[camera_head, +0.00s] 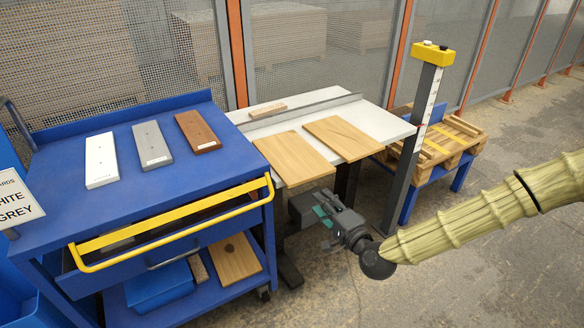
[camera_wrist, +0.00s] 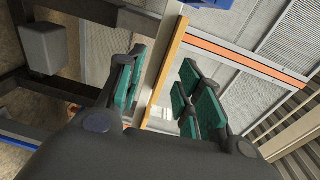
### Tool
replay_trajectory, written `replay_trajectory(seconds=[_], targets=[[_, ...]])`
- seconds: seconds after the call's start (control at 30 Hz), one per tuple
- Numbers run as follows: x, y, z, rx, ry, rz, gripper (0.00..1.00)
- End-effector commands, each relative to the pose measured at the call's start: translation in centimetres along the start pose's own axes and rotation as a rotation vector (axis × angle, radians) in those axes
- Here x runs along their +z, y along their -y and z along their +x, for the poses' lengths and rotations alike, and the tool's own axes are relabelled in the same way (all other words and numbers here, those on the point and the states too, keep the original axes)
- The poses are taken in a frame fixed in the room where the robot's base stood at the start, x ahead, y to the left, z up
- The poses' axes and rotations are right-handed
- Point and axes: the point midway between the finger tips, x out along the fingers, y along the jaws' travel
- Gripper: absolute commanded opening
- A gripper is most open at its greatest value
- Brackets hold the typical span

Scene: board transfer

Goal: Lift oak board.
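Two light-brown wooden boards lie flat and side by side on the white table: a left board (camera_head: 292,157) and a right board (camera_head: 345,136). I cannot tell from their looks which one is called oak. My gripper (camera_head: 328,208) is in front of the table's near edge, close to the left board's near right corner. In the wrist view my gripper (camera_wrist: 163,97) is open, its teal pads well apart. A wooden board edge (camera_wrist: 166,70) shows as a thin strip between the pads, with gaps to both sides. Nothing is gripped.
The white table (camera_head: 375,130) has a metal fence and a small wood block (camera_head: 268,111) at the back. A blue cart (camera_head: 100,204) at left carries white, grey and brown boards. A dark post with a yellow top (camera_head: 432,54) stands right of the table. A pallet (camera_head: 440,140) is behind it.

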Motion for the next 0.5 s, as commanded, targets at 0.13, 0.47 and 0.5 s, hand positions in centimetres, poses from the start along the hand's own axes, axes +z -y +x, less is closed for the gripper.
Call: replay_trajectory(seconds=[0.13,0.47,0.5], targets=[[-1.0,1.0,0.7,-0.052,-0.016,0.021,0.36],[-1.2,1.6,4.7,-0.060,-0.018,0.024,0.36],[-1.2,1.6,5.2,-0.060,-0.017,0.024,0.36]])
